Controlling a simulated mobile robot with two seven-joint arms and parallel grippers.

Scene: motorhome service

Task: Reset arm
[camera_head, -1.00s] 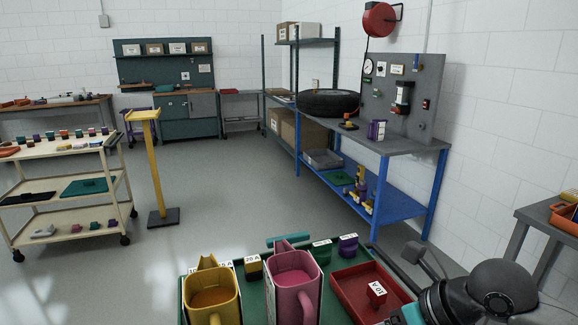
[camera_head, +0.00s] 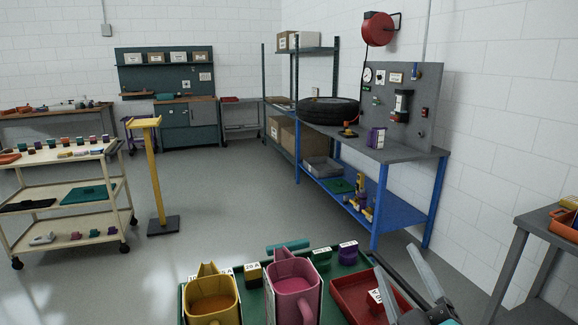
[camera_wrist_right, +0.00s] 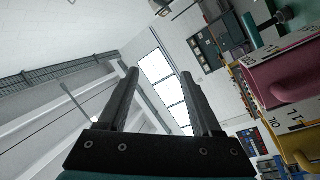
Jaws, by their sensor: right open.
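My right gripper (camera_head: 395,258) is at the lower right of the head view, fingers pointing up, open and empty. It is just right of and partly in front of the red tray (camera_head: 350,291). In the right wrist view, the two fingers (camera_wrist_right: 158,74) stand well apart with nothing between them, and the wall and bright windows show behind. My left gripper is not in view.
A green tray (camera_head: 254,299) in front of me carries a yellow jug (camera_head: 213,300), a pink jug (camera_head: 293,288) and small labelled blocks. A grey table (camera_head: 541,222) stands at right, a blue workbench (camera_head: 390,207) beyond.

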